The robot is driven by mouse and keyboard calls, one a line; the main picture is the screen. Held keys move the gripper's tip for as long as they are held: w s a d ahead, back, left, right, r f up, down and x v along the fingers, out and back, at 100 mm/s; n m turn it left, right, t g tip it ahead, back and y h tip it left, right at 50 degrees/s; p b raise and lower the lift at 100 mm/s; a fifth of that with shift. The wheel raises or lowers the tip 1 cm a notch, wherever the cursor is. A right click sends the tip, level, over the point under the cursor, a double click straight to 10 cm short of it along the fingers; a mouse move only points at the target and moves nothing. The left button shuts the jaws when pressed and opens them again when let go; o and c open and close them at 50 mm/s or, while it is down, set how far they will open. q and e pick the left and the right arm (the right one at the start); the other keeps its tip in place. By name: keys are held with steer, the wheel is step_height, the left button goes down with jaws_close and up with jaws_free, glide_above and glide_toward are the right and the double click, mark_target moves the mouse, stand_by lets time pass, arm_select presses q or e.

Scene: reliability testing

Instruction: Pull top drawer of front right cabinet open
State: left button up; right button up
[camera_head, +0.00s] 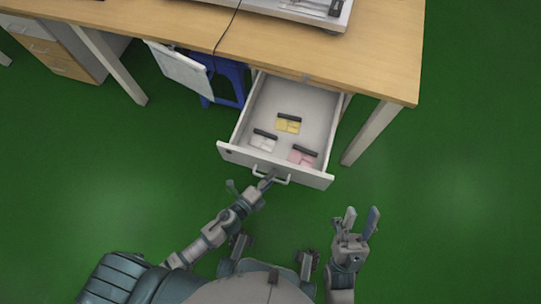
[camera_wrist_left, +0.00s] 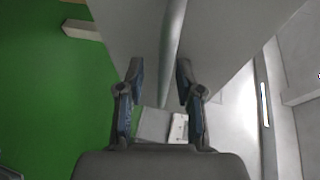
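The white top drawer (camera_head: 275,166) is pulled out from under the right part of the wooden desk. Its inside shows, holding yellow, white and pink packets with dark strips. A light bar handle (camera_head: 283,181) is on its front. My left gripper (camera_head: 252,186) is at the handle's left end, with its fingers apart. In the left wrist view, the fingers of my left gripper (camera_wrist_left: 159,72) are spread, with a grey bar (camera_wrist_left: 173,45) in line with the gap; contact cannot be told. My right gripper (camera_head: 362,214) is open and empty, right of the drawer front.
The wooden desk (camera_head: 385,65) spans the top, with a leg (camera_head: 370,132) right of the drawer. A blue stool (camera_head: 228,82) and a white panel (camera_head: 180,68) are left of it. Another cabinet (camera_head: 50,48) stands far left. Green floor is clear at the right.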

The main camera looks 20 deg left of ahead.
arm_select(q)
steer(key=shift+a, duration=0.1)
steer(key=shift+s+a+r, duration=0.1)
steer(key=shift+s, duration=0.2)
steer(key=v, duration=1.1)
steer(key=shift+s, duration=0.1)
